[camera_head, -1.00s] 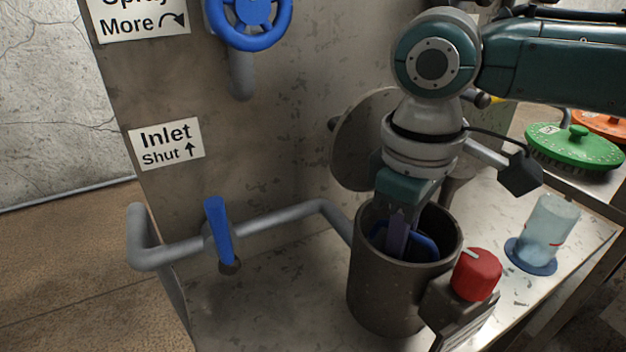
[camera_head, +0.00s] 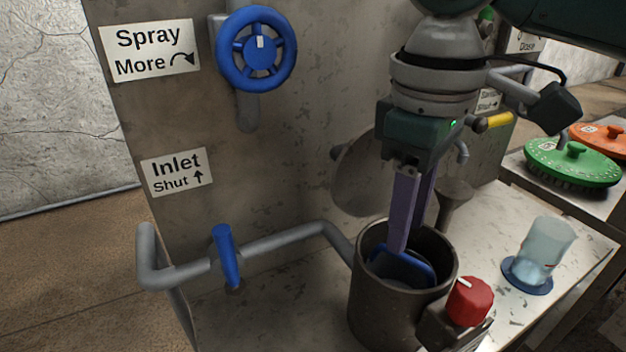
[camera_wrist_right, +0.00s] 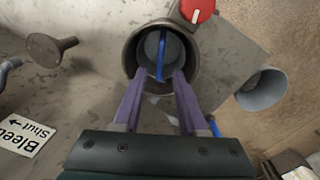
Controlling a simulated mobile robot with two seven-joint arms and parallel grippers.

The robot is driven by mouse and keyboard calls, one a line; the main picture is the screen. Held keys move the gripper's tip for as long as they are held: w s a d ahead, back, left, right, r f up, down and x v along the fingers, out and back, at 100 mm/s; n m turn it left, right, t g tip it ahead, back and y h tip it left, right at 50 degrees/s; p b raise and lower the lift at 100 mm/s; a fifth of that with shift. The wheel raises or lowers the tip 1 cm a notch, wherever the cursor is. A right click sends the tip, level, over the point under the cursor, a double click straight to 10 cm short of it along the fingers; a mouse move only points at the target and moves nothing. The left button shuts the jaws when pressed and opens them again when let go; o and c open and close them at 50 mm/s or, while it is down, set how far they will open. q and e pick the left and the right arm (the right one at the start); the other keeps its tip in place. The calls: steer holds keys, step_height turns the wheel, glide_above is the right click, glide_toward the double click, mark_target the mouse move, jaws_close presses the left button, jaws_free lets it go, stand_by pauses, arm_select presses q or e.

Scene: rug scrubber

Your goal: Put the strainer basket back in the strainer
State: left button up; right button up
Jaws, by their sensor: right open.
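The strainer (camera_head: 385,318) is a dark brown open-topped pot on the metal shelf. The strainer basket (camera_head: 400,268) sits inside it; its blue hoop handle shows within the mouth and its lower part is hidden by the wall. In the right wrist view the grey basket with its blue handle (camera_wrist_right: 160,54) also lies inside the round strainer mouth. My right gripper (camera_head: 412,245) is above the strainer, pointing down, with its purple fingertips around the mouth's level. In the wrist view its fingers (camera_wrist_right: 161,78) are apart, with nothing held. My left gripper is not in view.
A red knob (camera_head: 470,301) stands close beside the strainer's right rim. The inlet pipe with a blue lever (camera_head: 225,256) runs left.

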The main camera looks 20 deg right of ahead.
steer(key=shift+a+r, duration=0.1)
steer(key=shift+r, duration=1.7)
steer(key=shift+p, duration=0.3)
